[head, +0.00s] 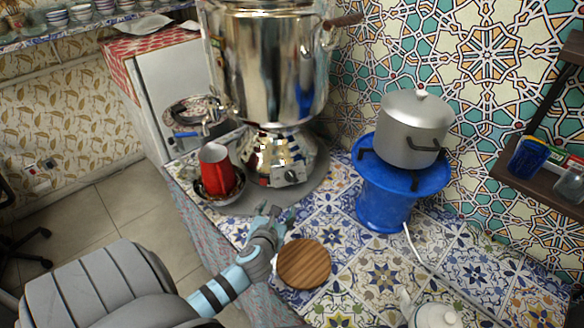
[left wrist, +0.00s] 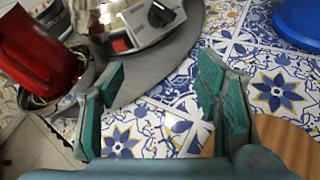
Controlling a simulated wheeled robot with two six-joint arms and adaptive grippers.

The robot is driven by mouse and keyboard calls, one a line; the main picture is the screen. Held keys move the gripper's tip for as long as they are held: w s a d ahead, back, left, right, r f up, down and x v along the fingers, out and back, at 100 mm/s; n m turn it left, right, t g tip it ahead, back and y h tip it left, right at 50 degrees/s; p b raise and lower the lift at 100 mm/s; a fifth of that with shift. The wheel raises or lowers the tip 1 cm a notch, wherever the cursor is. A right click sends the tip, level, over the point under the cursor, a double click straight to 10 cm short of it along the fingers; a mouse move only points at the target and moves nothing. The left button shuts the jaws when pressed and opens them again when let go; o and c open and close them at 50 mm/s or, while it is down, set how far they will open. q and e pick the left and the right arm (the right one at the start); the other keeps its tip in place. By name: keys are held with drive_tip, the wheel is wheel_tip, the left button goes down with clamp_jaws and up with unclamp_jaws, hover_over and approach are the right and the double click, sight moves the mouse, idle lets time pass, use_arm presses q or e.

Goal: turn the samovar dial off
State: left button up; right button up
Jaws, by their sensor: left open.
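The large shiny metal samovar (head: 265,60) stands on a grey round tray (head: 300,190) at the counter's back. Its dial (head: 292,176) is a dark knob on a small panel low on the base. In the left wrist view the dial (left wrist: 160,14) shows at the top edge, partly cut off. My left gripper (head: 276,212) is open and empty, just in front of the tray and below the dial, apart from it. Its two teal fingers (left wrist: 162,88) are spread over the tiles in the left wrist view. My right gripper is not in view.
A red cup (head: 216,168) sits in a bowl under the tap, left of the dial. A round wooden board (head: 303,263) lies right of my gripper. A blue stand (head: 385,200) with a grey pot (head: 413,128) is to the right. A white teapot (head: 436,315) is in front.

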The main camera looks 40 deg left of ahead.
sight(294, 180)
use_arm(q)
drive_tip(key=w+a+f+m+b, duration=0.1)
drive_tip(key=w+a+m+b, duration=0.1)
drive_tip(key=w, duration=0.3)
drive_tip(key=w+a+f+m+t+b, duration=0.1)
drive_tip(key=w+a+m+b, duration=0.1)
drive_tip(key=w, duration=0.3)
drive_tip(key=w+a+f+m+b, duration=0.1)
drive_tip(key=w+a+m, duration=0.1)
drive_tip(key=w, duration=0.3)
drive_tip(key=shift+a+m+b, duration=0.3)
drive_tip(key=shift+a+b, duration=0.1)
drive_tip(key=shift+a, duration=0.4)
drive_tip(key=shift+c, duration=0.2)
